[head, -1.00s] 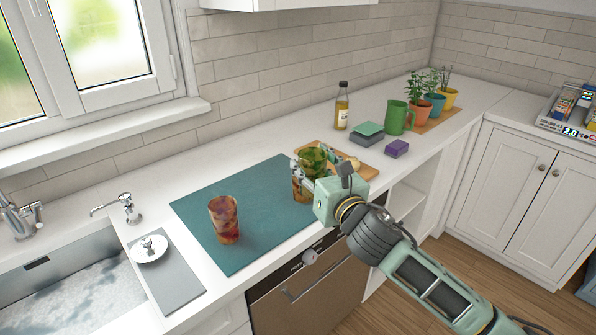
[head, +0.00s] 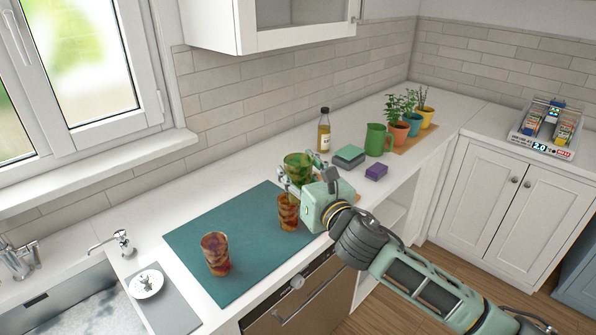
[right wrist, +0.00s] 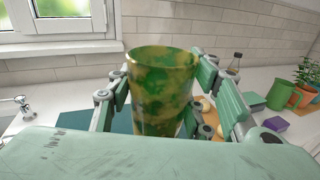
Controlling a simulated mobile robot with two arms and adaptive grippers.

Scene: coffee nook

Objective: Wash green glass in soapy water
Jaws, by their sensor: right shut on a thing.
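The green glass (head: 298,166), mottled with yellow-brown stains, is held upright in my right gripper (head: 297,182). The gripper's fingers are shut on its sides, and it is lifted above the counter. In the right wrist view the glass (right wrist: 160,88) stands between the green finger pads. The sink (head: 80,312) at the lower left holds soapy water with pale foam on it. My left gripper is not in view.
Two stained reddish-brown glasses stand on the teal mat (head: 205,235): one (head: 215,255) nearer the sink, one (head: 288,213) just below my right gripper. A bottle (head: 324,133), sponges (head: 348,155), green mug (head: 378,140) and potted plants stand behind. A soap dispenser (head: 121,243) stands by the sink.

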